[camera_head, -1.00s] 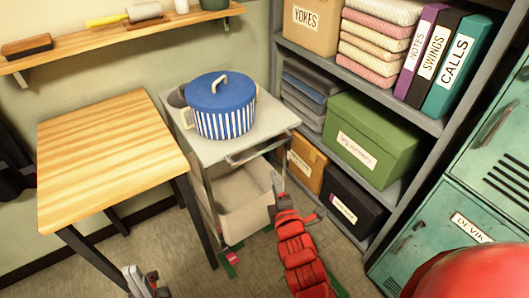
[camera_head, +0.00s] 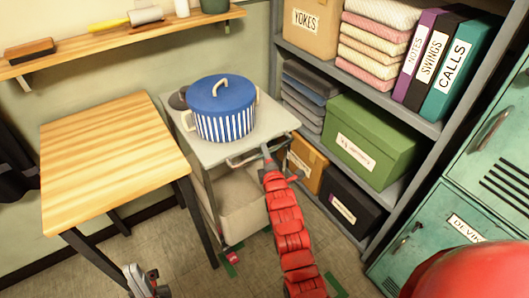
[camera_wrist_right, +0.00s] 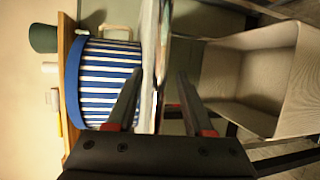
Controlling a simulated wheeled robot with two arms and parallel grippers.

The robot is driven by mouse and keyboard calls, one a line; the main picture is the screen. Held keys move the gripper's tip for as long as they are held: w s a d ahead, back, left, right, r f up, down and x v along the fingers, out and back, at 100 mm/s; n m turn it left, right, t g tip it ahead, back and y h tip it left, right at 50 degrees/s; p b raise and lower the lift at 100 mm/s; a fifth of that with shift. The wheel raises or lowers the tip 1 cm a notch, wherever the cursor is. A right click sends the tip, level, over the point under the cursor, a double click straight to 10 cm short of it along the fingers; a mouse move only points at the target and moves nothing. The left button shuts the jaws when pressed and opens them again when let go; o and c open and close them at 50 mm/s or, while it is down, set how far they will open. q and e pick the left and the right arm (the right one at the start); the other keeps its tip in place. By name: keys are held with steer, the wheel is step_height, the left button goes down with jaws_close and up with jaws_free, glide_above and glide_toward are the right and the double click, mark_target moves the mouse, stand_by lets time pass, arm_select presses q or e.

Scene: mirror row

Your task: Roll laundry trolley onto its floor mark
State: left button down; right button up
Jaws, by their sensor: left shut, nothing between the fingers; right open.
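The laundry trolley has a grey top (camera_head: 212,152), a front bar handle (camera_head: 240,161) and a pale bin (camera_head: 243,208) below. A blue-and-white striped pot (camera_head: 222,112) stands on top. My right gripper (camera_head: 266,150) is open at the right part of the handle. In the right wrist view its fingers (camera_wrist_right: 158,88) lie either side of the trolley's top edge area; whether the bar is between them I cannot tell. My left gripper (camera_head: 146,280) is shut and empty, low beside the wooden table. Green floor marks (camera_head: 230,267) show near the trolley's foot and at right (camera_head: 336,285).
A wooden table (camera_head: 110,145) stands close at the trolley's left. A grey shelf unit (camera_head: 400,190) with boxes stands at its right, and green lockers (camera_head: 440,240) further right. Some floor (camera_head: 185,262) in front is clear.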

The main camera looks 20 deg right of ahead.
steer(key=shift+w, duration=0.7)
steer(key=shift+f, duration=0.1)
jaws_close()
stand_by(1.0)
